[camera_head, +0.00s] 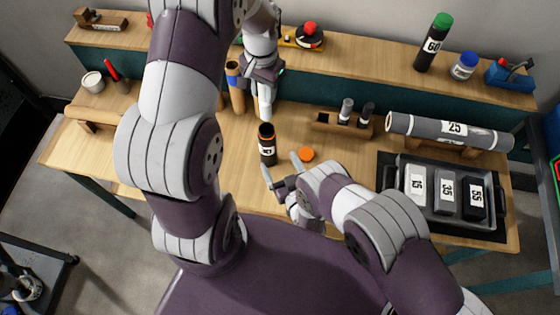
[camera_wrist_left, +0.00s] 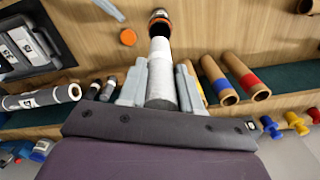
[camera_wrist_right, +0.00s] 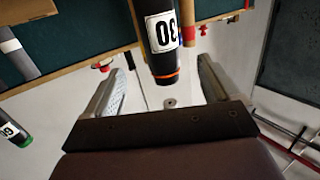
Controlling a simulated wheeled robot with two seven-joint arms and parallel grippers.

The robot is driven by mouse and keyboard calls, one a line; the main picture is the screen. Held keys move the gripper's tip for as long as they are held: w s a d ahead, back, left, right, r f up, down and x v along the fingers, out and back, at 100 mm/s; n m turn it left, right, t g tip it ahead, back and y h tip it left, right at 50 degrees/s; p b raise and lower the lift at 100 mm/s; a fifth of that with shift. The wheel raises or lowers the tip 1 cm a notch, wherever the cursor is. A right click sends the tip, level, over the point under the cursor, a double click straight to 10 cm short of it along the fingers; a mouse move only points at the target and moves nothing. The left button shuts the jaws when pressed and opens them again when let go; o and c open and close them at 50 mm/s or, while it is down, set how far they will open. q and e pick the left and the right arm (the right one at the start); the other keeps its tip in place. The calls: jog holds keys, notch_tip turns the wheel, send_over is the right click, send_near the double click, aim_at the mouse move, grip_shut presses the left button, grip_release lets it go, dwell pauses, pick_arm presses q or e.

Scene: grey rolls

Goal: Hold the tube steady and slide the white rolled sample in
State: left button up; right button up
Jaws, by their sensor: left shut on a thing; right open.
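The tube (camera_head: 267,153) is black with an orange rim and a "30" label, and stands upright on the table. My left gripper (camera_head: 262,92) is shut on the white rolled sample (camera_head: 265,106) above the tube. In the left wrist view the sample (camera_wrist_left: 160,75) lies between the fingers and points toward the tube mouth (camera_wrist_left: 160,17); I cannot tell its exact alignment. My right gripper (camera_head: 281,169) is open at the tube's near side. In the right wrist view the tube (camera_wrist_right: 160,35) appears between the spread fingers, with no clear contact.
An orange cap (camera_head: 306,154) lies right of the tube. A wooden holder (camera_head: 328,123) with small vials, a large grey roll (camera_head: 450,130) and a tray (camera_head: 452,215) of labelled blocks stand further right. Brown tubes (camera_head: 235,92) stand behind left. A raised shelf runs along the back.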

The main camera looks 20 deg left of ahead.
aim_at(265, 133)
jog(key=x, duration=0.4)
jog(key=r+x, duration=0.1)
jog(key=x, duration=0.7)
jog(key=shift+a+r, duration=0.1)
jog(key=shift+r, duration=0.1)
jog(key=c, duration=1.1)
